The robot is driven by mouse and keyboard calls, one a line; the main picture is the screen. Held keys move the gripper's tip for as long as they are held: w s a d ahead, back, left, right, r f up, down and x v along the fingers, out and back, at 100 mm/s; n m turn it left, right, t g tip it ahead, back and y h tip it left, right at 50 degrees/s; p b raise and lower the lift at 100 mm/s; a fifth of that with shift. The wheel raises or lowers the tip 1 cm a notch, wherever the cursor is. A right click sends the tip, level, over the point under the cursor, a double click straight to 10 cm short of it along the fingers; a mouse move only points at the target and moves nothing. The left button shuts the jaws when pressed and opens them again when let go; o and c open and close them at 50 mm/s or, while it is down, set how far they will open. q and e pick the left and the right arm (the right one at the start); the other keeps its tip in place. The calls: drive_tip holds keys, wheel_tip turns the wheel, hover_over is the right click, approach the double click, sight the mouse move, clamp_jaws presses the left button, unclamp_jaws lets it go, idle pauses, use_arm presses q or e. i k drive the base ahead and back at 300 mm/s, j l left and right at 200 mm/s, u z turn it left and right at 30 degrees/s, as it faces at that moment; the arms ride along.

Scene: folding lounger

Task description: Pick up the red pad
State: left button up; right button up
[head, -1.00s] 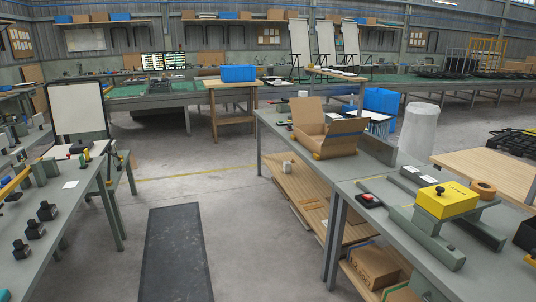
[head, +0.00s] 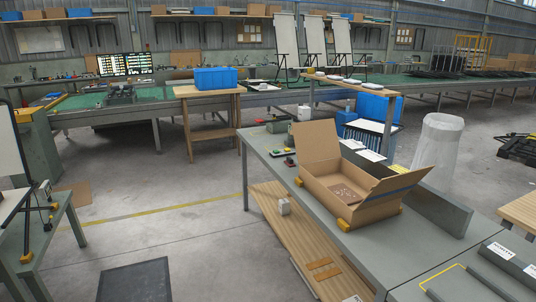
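I cannot make out a red pad for certain. A small dark item with a red top (head: 289,161) sits on the grey workbench (head: 262,146), left of the open cardboard box; it is too small to identify. Folding loungers with pale panels (head: 285,45) stand upright at the back, and I see no red on them. Neither of my grippers is in view.
An open cardboard box (head: 350,203) stands on the right workbench. A blue crate (head: 216,78) sits on a wooden table (head: 182,91) ahead. A dark mat (head: 135,282) lies on the floor. Clear floor with a yellow line (head: 160,211) lies between the left and right benches.

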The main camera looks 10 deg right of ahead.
sight(289, 161)
drive_tip(key=i+j+z, duration=0.1)
drive_tip(key=i, duration=0.95)
drive_tip(key=i+z, duration=0.25)
drive_tip(key=z, duration=0.15)
drive_tip(key=i+z, duration=0.4)
drive_tip(key=i+j+z, duration=0.15)
drive_tip(key=z, duration=0.25)
drive_tip(key=i+z, duration=0.25)
drive_tip(key=z, duration=0.15)
drive_tip(key=i+j+z, duration=0.2)
drive_tip(key=z, duration=0.15)
drive_tip(key=i+j, duration=0.1)
drive_tip(key=j, duration=0.35)
drive_tip(key=i+j, duration=0.1)
drive_tip(key=j, duration=0.35)
drive_tip(key=i+j, duration=0.1)
drive_tip(key=j, duration=0.35)
